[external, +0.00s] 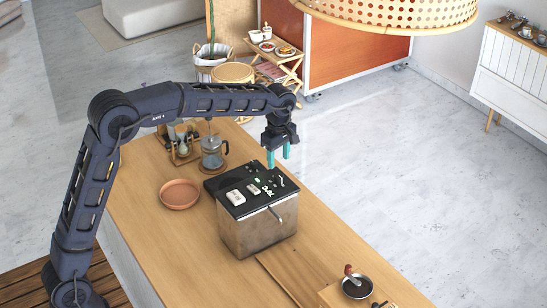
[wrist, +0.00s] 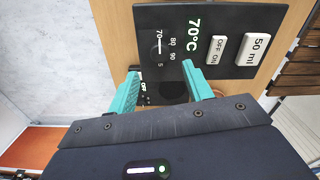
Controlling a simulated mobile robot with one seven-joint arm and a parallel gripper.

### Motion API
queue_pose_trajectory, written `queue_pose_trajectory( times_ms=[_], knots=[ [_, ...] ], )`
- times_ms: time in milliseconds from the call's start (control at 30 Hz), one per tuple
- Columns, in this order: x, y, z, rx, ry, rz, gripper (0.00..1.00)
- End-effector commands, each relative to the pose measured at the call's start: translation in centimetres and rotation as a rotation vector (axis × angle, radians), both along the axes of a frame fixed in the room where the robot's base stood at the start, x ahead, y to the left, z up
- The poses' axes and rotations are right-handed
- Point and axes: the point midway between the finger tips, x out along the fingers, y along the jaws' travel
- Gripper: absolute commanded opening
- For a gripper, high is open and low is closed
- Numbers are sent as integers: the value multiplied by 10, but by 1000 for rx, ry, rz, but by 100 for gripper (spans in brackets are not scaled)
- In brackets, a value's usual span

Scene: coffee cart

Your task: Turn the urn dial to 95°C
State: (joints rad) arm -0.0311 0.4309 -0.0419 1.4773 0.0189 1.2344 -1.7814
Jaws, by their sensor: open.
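The urn (external: 258,235) is a metal box with a black control panel (external: 236,186) on top, standing on the wooden counter. In the wrist view the panel (wrist: 215,18) shows a green-white 70°C readout (wrist: 195,37). The dark urn dial (wrist: 157,52) has marks including 70, 80 and 90 around it; its pointer is hard to make out. My gripper (external: 279,157) is above the panel's far right side, with teal fingers apart and empty. In the wrist view the fingertips (wrist: 160,69) are spread to either side, just below the dial's marks; contact cannot be told.
The panel also carries a white 50 ml button (wrist: 258,49) and an OFF/ON switch (wrist: 218,48). A clay dish (external: 180,194) and a French press (external: 213,153) stand left of the urn.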

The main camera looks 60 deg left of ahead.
Motion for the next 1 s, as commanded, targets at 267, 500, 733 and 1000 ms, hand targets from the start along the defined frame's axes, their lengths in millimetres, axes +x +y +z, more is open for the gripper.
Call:
queue_pose_trajectory(
  times_ms=[267, 500, 733, 1000],
  knots=[
    [0, 0, -44, -1, 1, 1, 50],
    [0, 0, -62, -1, -1, 0, 50],
    [0, 0, -64, -1, -1, -1, 50],
    [0, 0, -63, -1, -1, -1, 15]
  ],
)
